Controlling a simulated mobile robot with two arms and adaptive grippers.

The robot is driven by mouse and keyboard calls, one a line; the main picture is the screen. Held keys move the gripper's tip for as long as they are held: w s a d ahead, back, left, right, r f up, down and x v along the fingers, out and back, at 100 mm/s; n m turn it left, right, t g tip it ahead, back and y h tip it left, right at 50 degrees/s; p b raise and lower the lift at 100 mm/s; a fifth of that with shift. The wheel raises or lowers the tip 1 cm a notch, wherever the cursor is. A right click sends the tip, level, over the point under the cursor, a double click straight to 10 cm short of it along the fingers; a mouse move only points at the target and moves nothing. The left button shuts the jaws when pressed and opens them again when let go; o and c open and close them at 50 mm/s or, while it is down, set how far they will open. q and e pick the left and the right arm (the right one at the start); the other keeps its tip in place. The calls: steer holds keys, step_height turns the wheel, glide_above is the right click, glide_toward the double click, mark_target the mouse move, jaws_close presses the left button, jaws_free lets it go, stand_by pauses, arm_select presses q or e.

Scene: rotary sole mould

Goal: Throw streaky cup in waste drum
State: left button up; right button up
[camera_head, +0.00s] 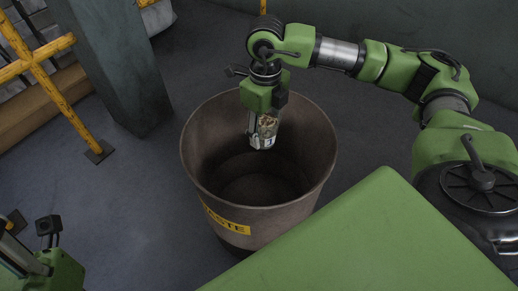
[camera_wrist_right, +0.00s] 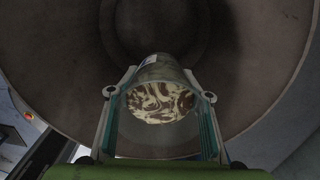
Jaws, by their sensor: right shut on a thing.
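The streaky cup (camera_head: 267,128) hangs in my right gripper (camera_head: 261,138), over the open mouth of the waste drum (camera_head: 195,160). In the right wrist view the cup (camera_wrist_right: 160,103) shows a cream and brown swirled round face, and the two fingers of the right gripper (camera_wrist_right: 159,95) are shut on its sides. The drum's wall (camera_wrist_right: 255,60) fills much of that view around the cup. The drum is brown, with a yellow label reading "...STE". My left gripper (camera_head: 30,262) is only partly in view at the lower left; its fingers cannot be made out clearly.
A yellow railing (camera_head: 50,75) and a grey pillar (camera_head: 115,65) stand at the left. The dark floor (camera_head: 130,200) is clear between the pillar and the drum. The drum's inside looks empty where I can see it.

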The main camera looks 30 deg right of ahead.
steer(key=o, duration=1)
steer(key=shift+r, duration=0.1)
step_height(320, 180, up, 12)
steer(key=shift+f, duration=0.1)
